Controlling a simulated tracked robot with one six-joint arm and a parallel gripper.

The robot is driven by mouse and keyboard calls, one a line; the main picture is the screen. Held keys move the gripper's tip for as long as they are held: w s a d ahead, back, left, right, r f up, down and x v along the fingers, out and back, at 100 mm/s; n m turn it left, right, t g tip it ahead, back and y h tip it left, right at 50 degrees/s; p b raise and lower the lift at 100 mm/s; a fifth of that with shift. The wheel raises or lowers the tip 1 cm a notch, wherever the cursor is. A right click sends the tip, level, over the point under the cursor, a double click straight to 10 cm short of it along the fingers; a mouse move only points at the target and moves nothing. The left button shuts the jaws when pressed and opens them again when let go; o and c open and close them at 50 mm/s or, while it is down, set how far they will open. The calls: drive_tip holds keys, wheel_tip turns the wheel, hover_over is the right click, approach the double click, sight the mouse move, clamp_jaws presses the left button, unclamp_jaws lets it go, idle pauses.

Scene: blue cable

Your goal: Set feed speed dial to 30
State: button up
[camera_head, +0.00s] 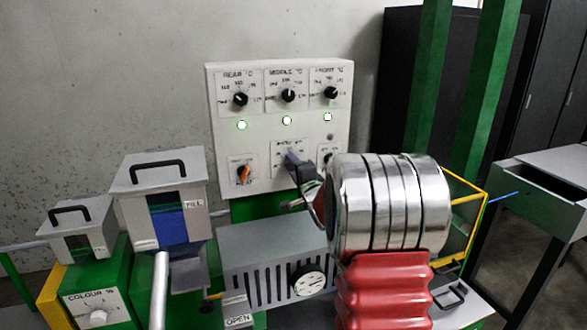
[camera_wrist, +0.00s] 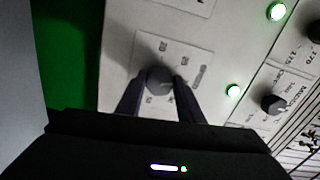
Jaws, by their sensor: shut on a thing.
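The control panel (camera_head: 225,135) stands upright at the back, in the middle of the head view. My gripper (camera_head: 291,158) reaches its lower middle dial, and the rest of my arm comes in from the right. In the wrist view, my gripper (camera_wrist: 162,84) is shut on a dark round dial (camera_wrist: 158,78), one finger on each side. This dial sits on a white label plate (camera_wrist: 190,52) with printed marks. I cannot read the marks or the pointer's setting. In the head view the dial is hidden behind my fingers.
Three black temperature dials, REAR (camera_head: 240,99), MIDDLE (camera_head: 289,95) and FRONT (camera_head: 331,92), sit along the panel top, with lit green lamps below. An orange switch (camera_head: 243,174) is lower left. A hopper (camera_head: 160,185) and a COLOUR dial (camera_head: 98,317) stand at the left.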

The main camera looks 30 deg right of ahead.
drive_tip(key=shift+s+d+f+m, duration=0.1)
drive_tip(key=shift+m, duration=0.7)
drive_tip(key=shift+d+f+m, duration=0.1)
drive_tip(key=shift+m, duration=0.7)
drive_tip(key=o, duration=0.8)
drive_tip(key=shift+o, duration=1.3)
drive_tip(key=shift+a+r, duration=0.1)
drive_tip(key=shift+s, duration=0.1)
drive_tip(key=v, duration=1.3)
drive_tip(key=shift+s, duration=0.25)
drive_tip(key=shift+a, duration=0.1)
